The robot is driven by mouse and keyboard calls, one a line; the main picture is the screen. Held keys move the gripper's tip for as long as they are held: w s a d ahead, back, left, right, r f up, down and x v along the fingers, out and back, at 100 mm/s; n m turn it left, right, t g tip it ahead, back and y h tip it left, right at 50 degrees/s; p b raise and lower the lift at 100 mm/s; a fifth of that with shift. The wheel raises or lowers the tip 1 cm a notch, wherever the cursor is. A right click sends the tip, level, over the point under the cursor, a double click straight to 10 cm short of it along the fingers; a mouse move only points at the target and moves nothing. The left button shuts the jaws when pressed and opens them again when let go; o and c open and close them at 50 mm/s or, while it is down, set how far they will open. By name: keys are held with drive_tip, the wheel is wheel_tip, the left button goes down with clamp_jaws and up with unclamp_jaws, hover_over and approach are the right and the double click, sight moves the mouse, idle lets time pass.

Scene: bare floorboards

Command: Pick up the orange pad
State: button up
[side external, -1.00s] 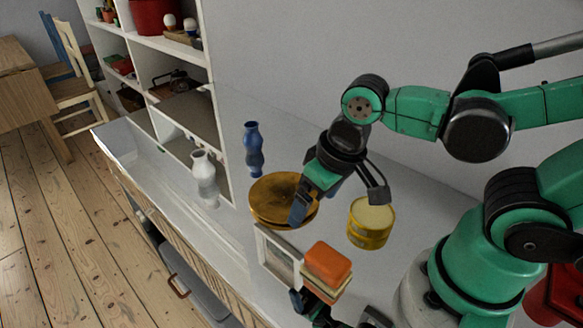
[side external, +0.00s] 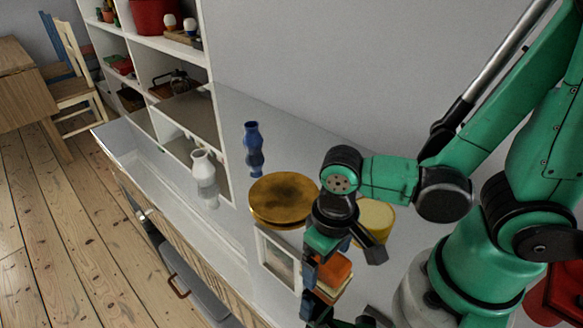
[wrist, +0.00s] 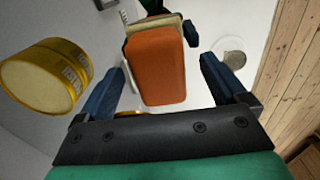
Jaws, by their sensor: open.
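The orange pad (side external: 335,272) lies on top of a cream-coloured block on the white counter. It is partly hidden behind my gripper (side external: 338,262) in the side view. In the wrist view the orange pad (wrist: 156,65) shows nearly whole, with a cream edge under its far end. My gripper (wrist: 163,85) is open, with one blue finger to each side of the pad. Gaps show between the fingers and the pad, and nothing is held. I cannot tell how far above the pad the fingertips are.
A yellow tin (side external: 375,218) stands close behind my gripper; it shows at left in the wrist view (wrist: 45,78). A brass plate (side external: 282,200), a picture frame (side external: 277,258), a white vase (side external: 204,175) and a blue vase (side external: 253,150) stand on the counter (side external: 225,235).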

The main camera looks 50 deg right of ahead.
drive_tip(key=shift+f, duration=0.3)
clamp_jaws()
idle(0.3)
drive_tip(key=shift+r, duration=0.2)
wheel_tip(320, 180, up, 20)
drive_tip(key=shift+f, duration=0.15)
idle(0.6)
